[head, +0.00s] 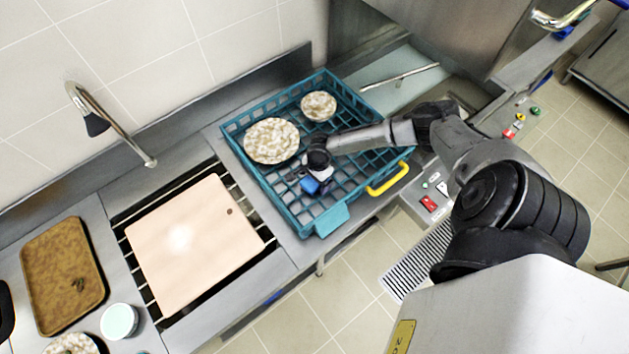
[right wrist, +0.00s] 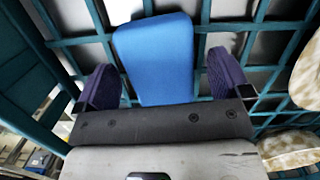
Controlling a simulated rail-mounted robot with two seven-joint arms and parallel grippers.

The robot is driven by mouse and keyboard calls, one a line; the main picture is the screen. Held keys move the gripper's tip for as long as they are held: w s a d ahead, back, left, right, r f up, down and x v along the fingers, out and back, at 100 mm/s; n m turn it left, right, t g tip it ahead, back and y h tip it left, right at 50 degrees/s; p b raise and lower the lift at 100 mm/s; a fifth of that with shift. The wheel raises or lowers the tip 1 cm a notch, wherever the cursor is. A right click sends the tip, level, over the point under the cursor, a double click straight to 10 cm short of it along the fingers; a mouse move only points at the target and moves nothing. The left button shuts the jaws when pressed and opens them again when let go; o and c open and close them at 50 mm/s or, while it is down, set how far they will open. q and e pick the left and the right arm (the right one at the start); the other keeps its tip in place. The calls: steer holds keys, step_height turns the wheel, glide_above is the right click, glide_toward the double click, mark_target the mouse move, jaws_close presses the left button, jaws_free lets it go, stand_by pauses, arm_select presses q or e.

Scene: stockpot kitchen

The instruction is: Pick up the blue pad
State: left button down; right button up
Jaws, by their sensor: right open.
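The blue pad (head: 311,185) lies in the teal dish rack (head: 331,221), toward its front. It shows in the right wrist view (right wrist: 155,60) as a smooth blue block above the rack's grid. My right gripper (head: 309,179) reaches down into the rack from the right, right at the pad. In the right wrist view the right gripper (right wrist: 163,82) is open, with one purple-padded finger on each side of the pad's near part. Small gaps show between the fingers and the pad. My left gripper does not show.
Two speckled plates, one large (head: 271,140) and one small (head: 318,106), sit in the rack behind my gripper. The rack's walls and yellow handle (head: 388,179) stand around it. A pink cutting board (head: 192,245), a brown tray (head: 62,270) and a tap (head: 122,130) are at left.

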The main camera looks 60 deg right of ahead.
steer(key=shift+f, duration=0.35)
steer(key=c, duration=1)
